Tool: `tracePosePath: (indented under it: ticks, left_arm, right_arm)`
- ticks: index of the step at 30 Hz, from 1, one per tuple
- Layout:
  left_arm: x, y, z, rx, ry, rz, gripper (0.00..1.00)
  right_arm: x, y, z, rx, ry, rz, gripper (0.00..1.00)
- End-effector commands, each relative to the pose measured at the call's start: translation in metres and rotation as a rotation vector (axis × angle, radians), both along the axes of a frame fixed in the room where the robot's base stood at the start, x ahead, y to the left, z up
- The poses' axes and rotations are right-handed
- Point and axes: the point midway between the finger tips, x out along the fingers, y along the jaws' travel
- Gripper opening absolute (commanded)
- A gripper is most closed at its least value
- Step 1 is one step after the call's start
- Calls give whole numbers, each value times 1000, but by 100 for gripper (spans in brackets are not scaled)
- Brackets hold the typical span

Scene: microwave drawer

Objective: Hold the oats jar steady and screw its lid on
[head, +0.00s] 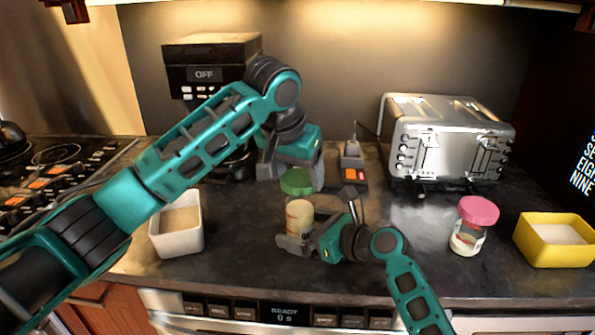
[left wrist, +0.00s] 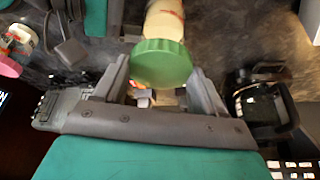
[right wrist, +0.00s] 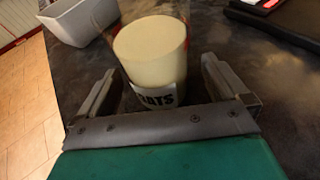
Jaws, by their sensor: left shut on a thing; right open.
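The oats jar (head: 299,221) stands upright on the dark counter, clear with pale contents. In the right wrist view its "OATS" label (right wrist: 160,97) faces my right gripper.
A white container (head: 178,240) stands left of the jar. A pink-lidded jar (head: 470,228) and a yellow container (head: 553,242) stand right. A toaster (head: 445,140) and a coffee maker (head: 210,70) are at the back. The stove (head: 55,165) is at left; bare counter lies before the toaster.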

Motion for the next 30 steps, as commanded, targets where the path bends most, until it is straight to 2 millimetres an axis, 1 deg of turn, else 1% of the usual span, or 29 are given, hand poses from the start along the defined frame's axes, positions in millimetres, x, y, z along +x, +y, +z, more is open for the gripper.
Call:
tracePosePath:
  ticks: [8,24,30]
  left_arm:
    - [0,0,0,0,0,0,43]
    - [0,0,0,0,0,0,43]
    - [0,0,0,0,0,0,43]
  right_arm:
    - [1,1,0,0,0,0,100]
    - [0,1,0,0,0,0,50]
    - [0,1,0,0,0,0,50]
